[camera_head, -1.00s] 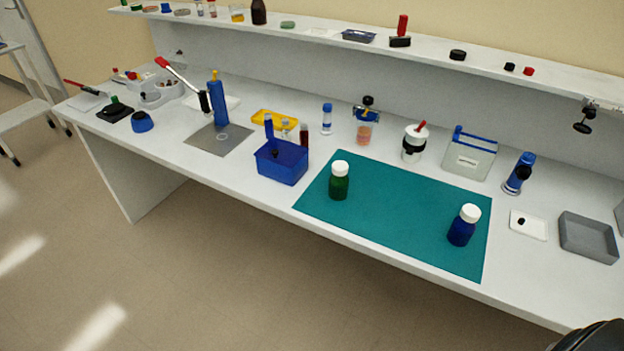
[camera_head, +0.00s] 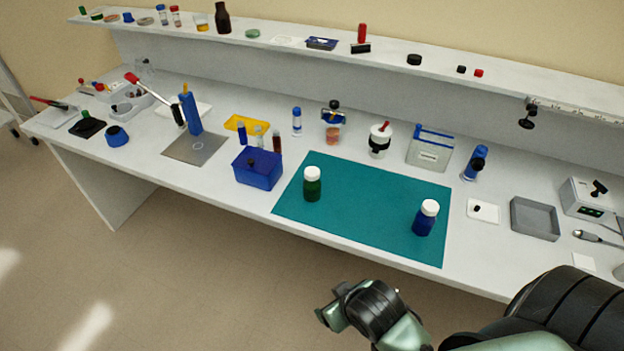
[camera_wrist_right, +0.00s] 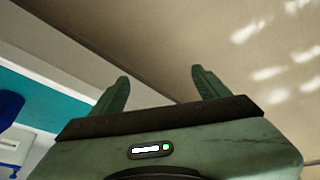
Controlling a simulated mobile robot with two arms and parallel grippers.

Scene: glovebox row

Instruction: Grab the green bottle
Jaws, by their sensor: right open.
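The green bottle (camera_head: 312,186) has a white cap and stands upright on the left part of the teal mat (camera_head: 362,232). A blue bottle (camera_head: 424,220) with a white cap stands at the mat's right side. My right gripper (camera_head: 325,304) is in front of the bench, below its front edge and apart from both bottles. In the right wrist view its two fingers (camera_wrist_right: 160,88) are spread with nothing between them. The green bottle is not visible in that view. My left gripper is not in view.
A blue box (camera_head: 258,170) stands just left of the mat. A white jar (camera_head: 380,141) and a clear container (camera_head: 430,150) stand behind it. A grey tray (camera_head: 535,218) is to the right. A shelf (camera_head: 390,60) runs along the back. The mat between the bottles is clear.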

